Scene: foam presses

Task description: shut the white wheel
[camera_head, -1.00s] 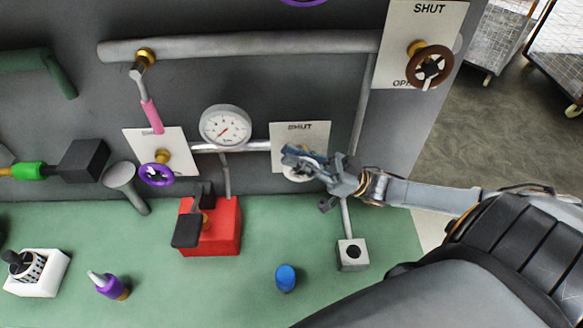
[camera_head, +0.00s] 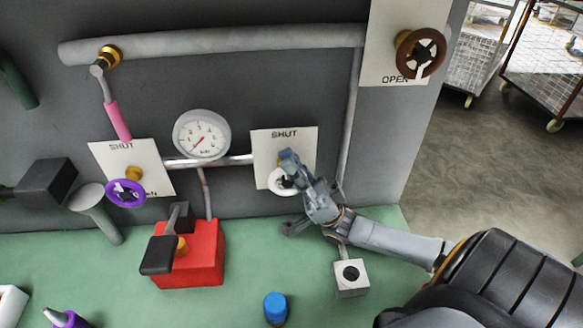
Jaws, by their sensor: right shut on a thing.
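The white wheel (camera_head: 279,182) sits in front of a pale plate (camera_head: 265,148) marked SHUT, on the dark panel right of the gauge. My right gripper (camera_head: 287,168) reaches in from the lower right and is shut on the white wheel. Its fingers cover the right part and middle of the wheel, so part of the rim and the hub are hidden.
A purple wheel (camera_head: 126,193) and a pressure gauge (camera_head: 202,136) are to the left. A brown wheel (camera_head: 420,53) is at upper right. A red box with a black lever (camera_head: 205,262), a blue knob (camera_head: 276,307) and a grey box (camera_head: 351,285) stand on the green bench.

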